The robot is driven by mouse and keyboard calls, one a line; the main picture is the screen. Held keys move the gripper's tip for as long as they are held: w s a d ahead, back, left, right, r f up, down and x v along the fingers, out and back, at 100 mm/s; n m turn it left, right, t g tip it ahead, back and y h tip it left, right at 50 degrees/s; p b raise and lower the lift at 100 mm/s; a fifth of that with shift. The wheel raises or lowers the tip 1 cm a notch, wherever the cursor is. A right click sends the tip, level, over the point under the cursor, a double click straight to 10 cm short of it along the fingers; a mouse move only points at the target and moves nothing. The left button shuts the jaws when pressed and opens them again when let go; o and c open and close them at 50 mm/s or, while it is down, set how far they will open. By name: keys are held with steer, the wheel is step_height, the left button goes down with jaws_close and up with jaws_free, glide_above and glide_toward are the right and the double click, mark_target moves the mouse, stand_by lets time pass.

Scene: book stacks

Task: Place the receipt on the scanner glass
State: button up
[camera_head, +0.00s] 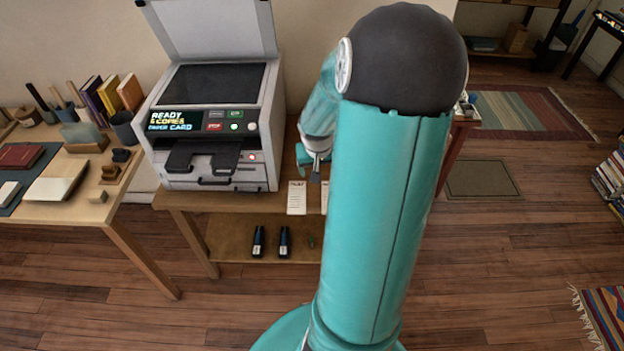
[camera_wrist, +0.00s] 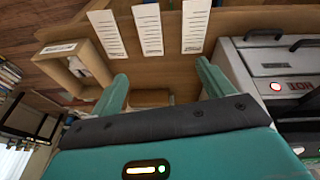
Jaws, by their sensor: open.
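The scanner (camera_head: 215,125) stands on a wooden table with its lid (camera_head: 210,25) raised, so its dark glass (camera_head: 215,83) is bare. In the wrist view, three white printed slips lie side by side on the wood: a left slip (camera_wrist: 107,34), a middle slip (camera_wrist: 148,29) and a right slip (camera_wrist: 195,26). I cannot tell from the print which is the receipt. In the head view, one slip (camera_head: 297,198) shows whole and another is partly hidden by my arm. My gripper (camera_wrist: 160,75) is open and empty above the table, its fingertips apart from the slips.
A wooden box (camera_wrist: 52,49) sits left of the slips in the wrist view. The scanner's front panel (camera_wrist: 285,62) is close on the right there. A side table (camera_head: 110,210) with books and desk items stands left. Two dark bottles (camera_head: 284,240) are on the lower shelf.

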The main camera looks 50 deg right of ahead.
steer(key=shift+m+y, duration=0.4)
steer(key=shift+m, duration=0.4)
steer(key=d+f, duration=0.2)
steer(key=f, duration=0.2)
steer(key=d+f, duration=0.1)
steer(key=f, duration=0.3)
steer(key=d+f, duration=0.2)
steer(key=f, duration=0.2)
steer(key=shift+s+d+f, duration=0.15)
steer(key=shift+d+f, duration=0.05)
steer(key=shift+d, duration=0.15)
steer(key=shift+x, duration=3.15)
steer(key=c, duration=1.1)
steer(key=shift+r, duration=0.15)
